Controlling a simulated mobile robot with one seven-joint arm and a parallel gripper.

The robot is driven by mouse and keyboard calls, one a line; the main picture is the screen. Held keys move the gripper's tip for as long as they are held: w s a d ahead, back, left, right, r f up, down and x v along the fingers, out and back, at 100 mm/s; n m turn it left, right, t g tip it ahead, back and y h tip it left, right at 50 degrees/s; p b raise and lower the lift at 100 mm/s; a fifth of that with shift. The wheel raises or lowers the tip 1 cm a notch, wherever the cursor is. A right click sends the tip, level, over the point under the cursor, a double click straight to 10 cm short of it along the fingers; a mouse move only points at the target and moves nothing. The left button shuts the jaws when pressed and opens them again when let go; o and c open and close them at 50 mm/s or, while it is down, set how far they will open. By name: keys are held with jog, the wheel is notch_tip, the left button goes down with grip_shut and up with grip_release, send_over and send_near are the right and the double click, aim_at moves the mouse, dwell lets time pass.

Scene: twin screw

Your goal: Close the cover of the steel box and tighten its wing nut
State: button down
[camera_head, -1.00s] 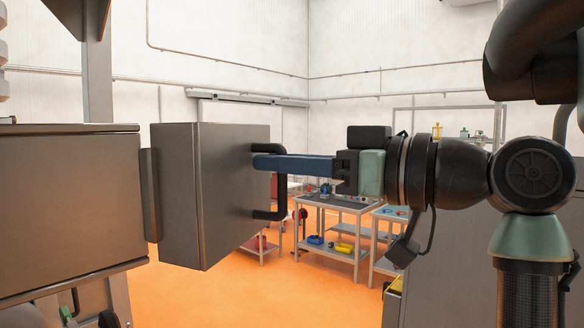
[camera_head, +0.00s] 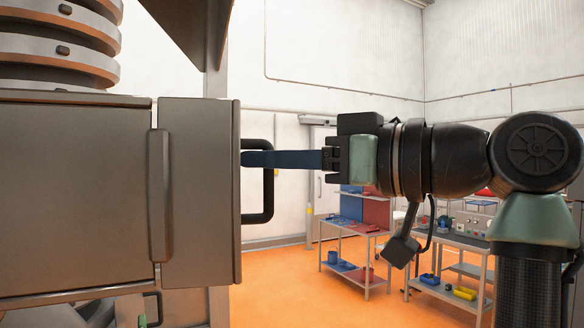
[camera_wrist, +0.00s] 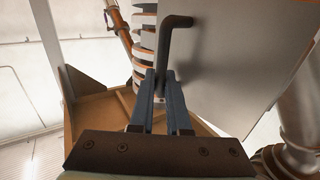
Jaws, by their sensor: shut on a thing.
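The steel box (camera_head: 75,205) is a dark grey metal body filling the left of the head view. Its cover (camera_head: 199,200) stands swung out at the right, joined by a long vertical hinge (camera_head: 160,195). A black bent handle (camera_head: 268,200) sticks out from the cover's far side. My gripper (camera_head: 252,159) has its blue fingers shut on this handle. In the wrist view the fingers (camera_wrist: 161,88) close around the lower part of the handle (camera_wrist: 168,45), beside the grey cover face (camera_wrist: 235,60). The wing nut does not show in either view.
Ringed metal columns (camera_head: 60,45) stand above and behind the box, with a dark angled plate (camera_head: 195,25) overhead. Work tables (camera_head: 355,245) with coloured bins stand further back at right. The orange floor (camera_head: 290,295) between is clear.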

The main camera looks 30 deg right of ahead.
jog(key=shift+a+x, duration=0.3)
jog(key=shift+x, duration=1.45)
jog(key=shift+s+r, duration=0.1)
jog(key=shift+s, duration=0.05)
jog(key=c, duration=1.2)
grip_release()
jog(key=shift+o, duration=0.2)
jog(key=shift+a, duration=0.1)
jog(key=shift+b, duration=0.3)
